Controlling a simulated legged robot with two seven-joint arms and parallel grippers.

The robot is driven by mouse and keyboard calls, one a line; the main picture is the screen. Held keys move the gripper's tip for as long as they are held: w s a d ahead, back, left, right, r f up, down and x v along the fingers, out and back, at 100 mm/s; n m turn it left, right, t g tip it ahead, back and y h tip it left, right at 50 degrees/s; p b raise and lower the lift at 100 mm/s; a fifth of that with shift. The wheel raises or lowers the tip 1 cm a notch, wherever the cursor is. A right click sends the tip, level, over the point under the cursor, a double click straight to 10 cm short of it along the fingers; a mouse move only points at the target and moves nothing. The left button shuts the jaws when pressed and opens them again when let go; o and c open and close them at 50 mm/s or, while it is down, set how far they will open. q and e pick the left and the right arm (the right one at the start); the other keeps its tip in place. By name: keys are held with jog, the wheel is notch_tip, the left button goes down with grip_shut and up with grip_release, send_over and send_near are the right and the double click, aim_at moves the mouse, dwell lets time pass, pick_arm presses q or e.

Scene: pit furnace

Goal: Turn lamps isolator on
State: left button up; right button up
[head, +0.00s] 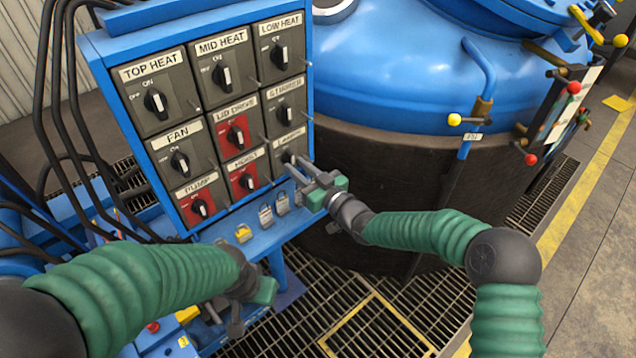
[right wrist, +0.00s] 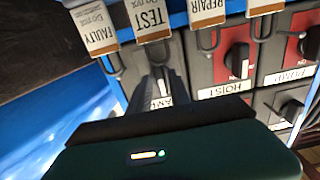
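The lamps isolator (head: 287,145) is the grey switch at the bottom right of the blue panel (head: 222,206). Its knob is mostly hidden by my right gripper (head: 291,163), whose fingertips are at the switch face. In the right wrist view the right fingers (right wrist: 163,75) reach to this switch, and only part of its label shows. I cannot tell whether they are closed on the knob or how the knob points. My left gripper (head: 235,318) hangs below the panel, away from the switches; whether it is open is unclear.
The red hoist switch (head: 243,181) is just left of the lamps one, and the stirrer switch (head: 286,108) is above it. Padlocks (head: 265,216) hang along the panel's lower ledge; tags (right wrist: 150,18) show close by. A blue-lidded furnace (head: 400,75) stands right of the panel.

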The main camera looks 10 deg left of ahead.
jog(key=p+v, duration=0.1)
jog(key=v, duration=1.4)
jog(key=shift+f, duration=0.1)
